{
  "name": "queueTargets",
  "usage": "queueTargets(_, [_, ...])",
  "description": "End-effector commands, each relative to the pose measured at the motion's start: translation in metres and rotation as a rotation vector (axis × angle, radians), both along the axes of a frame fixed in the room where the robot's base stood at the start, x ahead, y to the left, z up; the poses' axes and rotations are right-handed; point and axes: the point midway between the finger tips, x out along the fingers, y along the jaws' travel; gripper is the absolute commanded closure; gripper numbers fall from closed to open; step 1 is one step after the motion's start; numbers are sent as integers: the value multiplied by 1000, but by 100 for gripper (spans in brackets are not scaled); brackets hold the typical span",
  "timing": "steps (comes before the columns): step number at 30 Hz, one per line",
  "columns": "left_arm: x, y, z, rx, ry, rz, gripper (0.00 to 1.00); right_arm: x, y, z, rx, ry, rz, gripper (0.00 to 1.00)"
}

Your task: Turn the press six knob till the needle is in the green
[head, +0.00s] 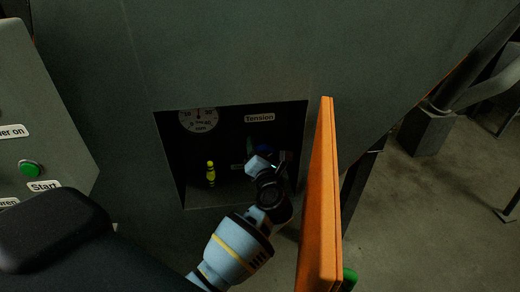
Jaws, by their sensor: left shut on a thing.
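A dark recess in the grey machine wall holds a white dial gauge (199,121) at its upper left; the recess edge cuts off its top. A thin needle points roughly upward, but no green zone can be made out. A label reading "Tension" (259,118) is at the upper right. My right gripper is out of view.
An orange door (319,205) stands open just right of my left arm. A yellow-green bottle-like object (211,172) stands in the recess, left of the gripper. A panel with a green Start button (30,168) is at far left.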

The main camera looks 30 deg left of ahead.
Motion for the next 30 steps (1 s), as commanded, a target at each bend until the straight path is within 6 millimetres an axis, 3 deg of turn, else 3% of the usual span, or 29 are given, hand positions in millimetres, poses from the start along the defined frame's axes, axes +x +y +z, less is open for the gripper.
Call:
queueTargets(12, [0,0,-1,6,5,0,61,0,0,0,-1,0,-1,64])
queueTargets(13, [0,0,-1,6,5,0,34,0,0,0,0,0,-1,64])
queueTargets(17, [0,0,-1,6,4,0,17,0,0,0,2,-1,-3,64])
queueTargets(30, [-10,-8,-2,3,6,-2,16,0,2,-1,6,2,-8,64])
